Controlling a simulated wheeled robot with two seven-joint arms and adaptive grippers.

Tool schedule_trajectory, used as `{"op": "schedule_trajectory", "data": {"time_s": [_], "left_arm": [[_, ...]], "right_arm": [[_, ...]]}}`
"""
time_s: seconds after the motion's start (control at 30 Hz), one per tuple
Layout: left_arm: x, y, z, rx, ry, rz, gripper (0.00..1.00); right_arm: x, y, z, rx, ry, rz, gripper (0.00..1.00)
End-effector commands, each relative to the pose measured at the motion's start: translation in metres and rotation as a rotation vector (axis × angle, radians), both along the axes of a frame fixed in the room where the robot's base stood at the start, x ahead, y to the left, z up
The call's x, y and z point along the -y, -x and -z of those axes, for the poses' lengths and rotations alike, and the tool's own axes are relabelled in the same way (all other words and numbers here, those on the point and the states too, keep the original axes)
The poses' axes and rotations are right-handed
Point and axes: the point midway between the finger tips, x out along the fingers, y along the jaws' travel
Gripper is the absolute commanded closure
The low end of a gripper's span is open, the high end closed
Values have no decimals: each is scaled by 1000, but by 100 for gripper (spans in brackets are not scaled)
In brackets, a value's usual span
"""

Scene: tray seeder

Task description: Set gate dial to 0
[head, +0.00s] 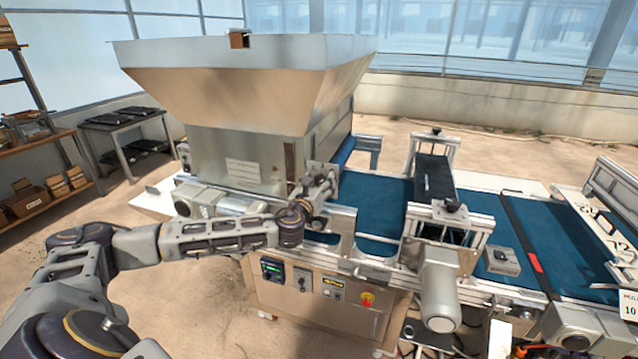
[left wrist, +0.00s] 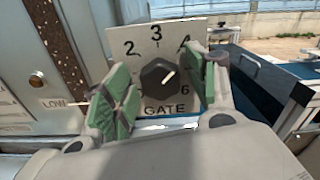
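The gate dial is a black knob (left wrist: 157,76) on a pale plate (left wrist: 188,31) marked GATE, with 2, 3, 4 and 6 readable. Its white pointer line aims up and right, towards the 4. The left fingertip hides part of the scale, including where 0 or 1 might stand. My left gripper (left wrist: 158,90) is open, with one green-padded finger on each side of the knob and visible gaps to it. In the head view my left gripper (head: 318,187) is at the hopper's lower right corner and the dial cannot be made out there. My right gripper is not in view.
The metal hopper (head: 240,85) stands above the dial area. A blue conveyor belt (head: 380,200) runs right, under a roller unit (head: 433,178). A control panel (head: 318,283) is below my left arm.

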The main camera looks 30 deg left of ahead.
Motion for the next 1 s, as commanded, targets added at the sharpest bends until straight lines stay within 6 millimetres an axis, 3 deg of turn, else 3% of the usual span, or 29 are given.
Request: {"op": "schedule_trajectory", "data": {"time_s": [0.03,0.33,0.67,1.0], "left_arm": [[0,0,0,0,0,0,50],[0,0,0,0,0,0,88],[0,0,1,7,31,-1,88],[0,1,3,47,199,0,88]], "right_arm": [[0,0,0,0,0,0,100],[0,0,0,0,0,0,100],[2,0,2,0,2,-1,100],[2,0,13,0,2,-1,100]]}}
